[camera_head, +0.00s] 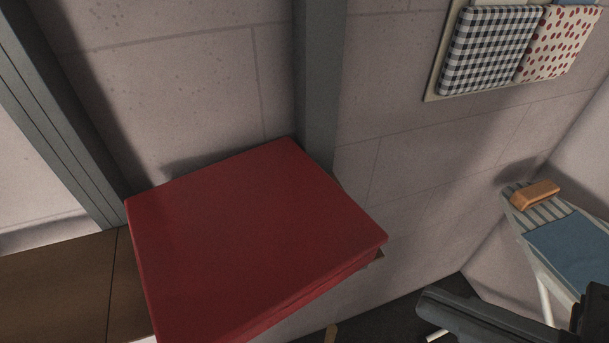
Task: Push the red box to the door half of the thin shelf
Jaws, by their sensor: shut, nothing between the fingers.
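The large red box (250,230) lies flat on the thin brown wooden shelf (60,285), near the wall. It covers most of the shelf that shows; a bare stretch of shelf, with a dark seam across it, shows to its left. A small piece of brown wood shows under its right corner. My gripper (435,303) is at the lower right, dark, shut and empty, with its fingers pointing left. It appears apart from the box, to the right of its near right corner. The near end of the box is cut off by the bottom edge.
A grey upright post (318,85) stands behind the box. A grey frame (65,125) slants down at the left. An ironing board (575,250) with an orange-brown block (535,195) stands at the right. A fabric board (490,50) hangs on the wall.

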